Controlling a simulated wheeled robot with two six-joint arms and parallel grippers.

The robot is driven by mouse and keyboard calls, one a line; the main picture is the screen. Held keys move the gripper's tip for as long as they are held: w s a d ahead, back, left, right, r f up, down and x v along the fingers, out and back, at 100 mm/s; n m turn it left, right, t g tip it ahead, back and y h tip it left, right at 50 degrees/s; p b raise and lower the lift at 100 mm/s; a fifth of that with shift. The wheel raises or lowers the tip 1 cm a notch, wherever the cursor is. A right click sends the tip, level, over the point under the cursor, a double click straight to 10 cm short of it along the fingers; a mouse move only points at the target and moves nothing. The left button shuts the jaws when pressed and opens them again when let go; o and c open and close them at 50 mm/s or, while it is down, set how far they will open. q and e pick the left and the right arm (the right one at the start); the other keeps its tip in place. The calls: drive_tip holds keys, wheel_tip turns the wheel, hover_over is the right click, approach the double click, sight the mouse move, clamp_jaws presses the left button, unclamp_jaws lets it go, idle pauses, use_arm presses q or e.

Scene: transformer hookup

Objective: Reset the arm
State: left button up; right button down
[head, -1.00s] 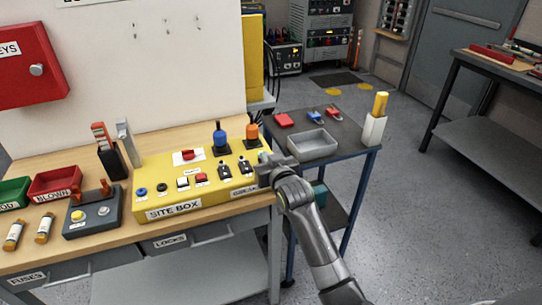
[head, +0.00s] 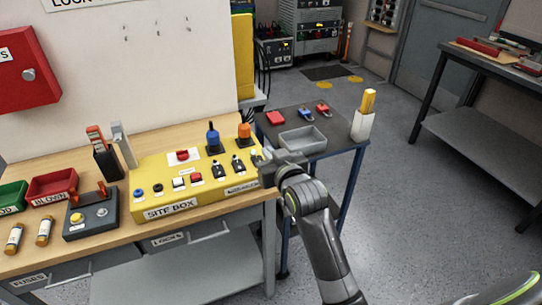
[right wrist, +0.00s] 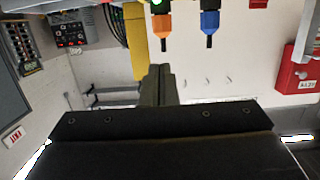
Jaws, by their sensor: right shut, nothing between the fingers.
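My right gripper (head: 268,163) is at the right end of the yellow site box (head: 158,205), near its top edge. Its fingers (right wrist: 158,86) are together and empty in the right wrist view. The site box stands on the wooden bench, with a row of switches and buttons on its top. A blue plug (head: 212,137) and an orange plug (head: 244,133) stand at its back. Both also show in the right wrist view, the blue one (right wrist: 209,20) right of the orange one (right wrist: 161,22). I cannot tell whether the gripper touches the box. My left gripper is not in view.
A blue-framed cart (head: 270,125) with a grey tray (head: 303,139), padlocks and a white holder (head: 361,125) stands right of the bench. A grey control box (head: 90,222), red bin (head: 52,186) and fuses (head: 45,231) lie on the bench's left.

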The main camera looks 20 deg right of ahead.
drive_tip(key=shift+s+r, duration=0.2)
drive_tip(key=shift+s, duration=0.3)
drive_tip(key=s+d+f+g+h, duration=0.1)
drive_tip(key=s+d+f+g, duration=0.3)
drive_tip(key=s+f, duration=0.55)
drive_tip(key=s+d+f+g+h, duration=0.1)
drive_tip(key=s+d+f+g, duration=0.45)
drive_tip(key=s, duration=0.75)
drive_tip(key=s+f+m+g, duration=0.1)
drive_tip(key=s+f+g, duration=0.3)
drive_tip(key=s, duration=1)
drive_tip(key=s+a+f+x, duration=0.1)
drive_tip(key=s+x, duration=0.1)
drive_tip(key=x, duration=1)
drive_tip(key=s+x, duration=0.3)
drive_tip(key=x, duration=0.9)
drive_tip(key=s+a+f+g, duration=0.1)
drive_tip(key=s+f, duration=1.3)
drive_tip(key=f, duration=0.3)
drive_tip(key=shift+s+a, duration=0.25)
drive_tip(key=shift+s, duration=0.15)
